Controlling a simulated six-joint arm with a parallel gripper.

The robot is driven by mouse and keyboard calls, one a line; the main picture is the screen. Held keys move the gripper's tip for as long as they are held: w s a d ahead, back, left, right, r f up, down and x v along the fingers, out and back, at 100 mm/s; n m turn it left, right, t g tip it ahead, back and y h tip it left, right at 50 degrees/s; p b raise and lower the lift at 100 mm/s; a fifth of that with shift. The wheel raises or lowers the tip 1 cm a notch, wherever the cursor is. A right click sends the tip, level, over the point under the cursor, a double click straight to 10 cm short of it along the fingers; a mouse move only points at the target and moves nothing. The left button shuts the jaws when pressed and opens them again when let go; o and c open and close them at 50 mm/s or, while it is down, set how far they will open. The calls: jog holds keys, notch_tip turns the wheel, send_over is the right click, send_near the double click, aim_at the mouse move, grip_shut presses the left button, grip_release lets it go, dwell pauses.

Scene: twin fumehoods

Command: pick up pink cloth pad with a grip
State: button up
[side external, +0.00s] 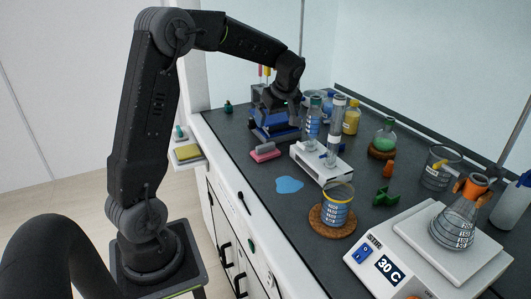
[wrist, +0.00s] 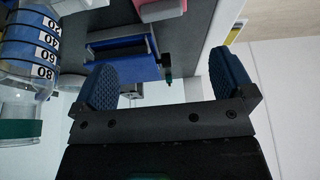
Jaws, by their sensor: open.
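The pink cloth pad (side external: 265,155) lies flat on the dark bench in the side view, with a grey grip (side external: 265,147) standing up on top of it. My gripper (side external: 282,103) is above and behind the pad, close to a blue rack; its fingertips are hard to make out there. In the wrist view my gripper (wrist: 162,65) is open, with two blue ridged finger pads apart and nothing held between them.
The blue rack (side external: 271,124) stands behind the pad and also shows beyond the fingers in the wrist view (wrist: 122,52). A white stand (side external: 321,163) with glassware is right of the pad. A blue puddle (side external: 289,185) and a beaker (side external: 338,205) on a cork mat lie nearer.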

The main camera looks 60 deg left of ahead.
aim_at(266, 144)
jog(key=x, duration=1.4)
jog(key=shift+s+a, duration=0.1)
jog(key=shift+a, duration=0.35)
jog(key=shift+c, duration=0.5)
jog(key=c, duration=0.8)
jog(key=shift+r, duration=0.7)
notch_tip(266, 144, up, 3)
jog(key=shift+f, duration=0.1)
jog(key=s+a+r, duration=0.1)
jog(key=s+r, duration=0.1)
jog(key=s, duration=0.1)
jog(key=s+a+r, duration=0.2)
jog(key=s, duration=0.2)
jog(key=s+a+r, duration=0.2)
jog(key=s, duration=0.1)
jog(key=shift+s+r, duration=0.3)
jog(key=shift+r, duration=0.1)
